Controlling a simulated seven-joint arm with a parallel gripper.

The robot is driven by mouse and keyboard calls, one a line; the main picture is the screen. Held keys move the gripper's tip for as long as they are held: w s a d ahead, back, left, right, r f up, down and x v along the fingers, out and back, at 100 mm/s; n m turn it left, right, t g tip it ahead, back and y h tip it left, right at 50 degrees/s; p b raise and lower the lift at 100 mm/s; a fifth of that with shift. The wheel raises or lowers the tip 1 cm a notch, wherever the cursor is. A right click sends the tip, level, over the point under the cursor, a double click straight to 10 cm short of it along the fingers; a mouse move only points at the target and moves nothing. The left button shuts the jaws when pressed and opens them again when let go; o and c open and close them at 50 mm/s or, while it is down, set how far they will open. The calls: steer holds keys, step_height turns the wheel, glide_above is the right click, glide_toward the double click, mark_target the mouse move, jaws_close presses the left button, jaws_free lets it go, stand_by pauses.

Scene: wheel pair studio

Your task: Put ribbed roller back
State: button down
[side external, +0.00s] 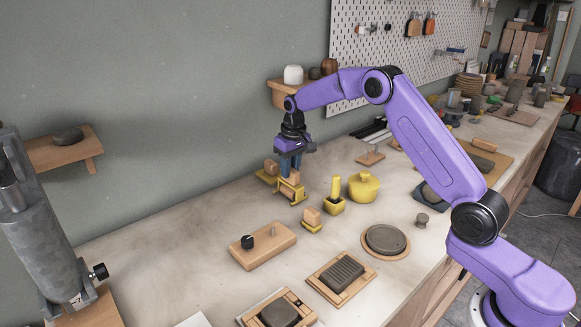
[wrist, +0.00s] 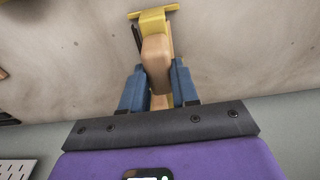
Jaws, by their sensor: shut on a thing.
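My gripper (side external: 290,170) hangs over the back of the worktable, with its blue fingers pointing down. In the wrist view my gripper (wrist: 160,88) is shut on the tan wooden part (wrist: 156,50) of a tool with a yellow end piece (wrist: 152,14). In the side view the yellow-and-wood tool (side external: 291,190) is just below the fingers. I cannot make out ribs on it, so I cannot tell whether it is the ribbed roller. A wooden stand (side external: 255,250) with a black knob and a thin upright peg lies in front, apart from the gripper.
A tray with a ribbed dark slab (side external: 343,273) and a round dark plate (side external: 385,239) lie nearer the front.

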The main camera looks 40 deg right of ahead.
steer(key=shift+f, duration=0.55)
steer(key=c, duration=0.8)
jaws_free()
steer(key=shift+f, duration=0.1)
steer(key=shift+c, duration=0.2)
steer(key=shift+r, duration=0.2)
step_height(320, 180, up, 13)
steer(key=s, duration=0.1)
steer(key=s+a+r+n, duration=0.1)
steer(key=s+a+n, duration=0.2)
steer(key=s+a, duration=0.55)
steer(key=s+a+n, duration=0.3)
steer(key=s+a, duration=0.2)
steer(key=s, duration=0.6)
steer(key=s+d+f+n, duration=0.1)
steer(key=s+f+n, duration=0.1)
steer(key=s, duration=0.7)
steer(key=s+d+f+n, duration=0.1)
steer(key=s+d+n, duration=0.1)
steer(key=s, duration=0.6)
steer(key=s+d+f+n+g, duration=0.1)
steer(key=s+d+f+n, duration=0.1)
steer(key=s, duration=0.7)
steer(key=shift+s+f+n, duration=0.3)
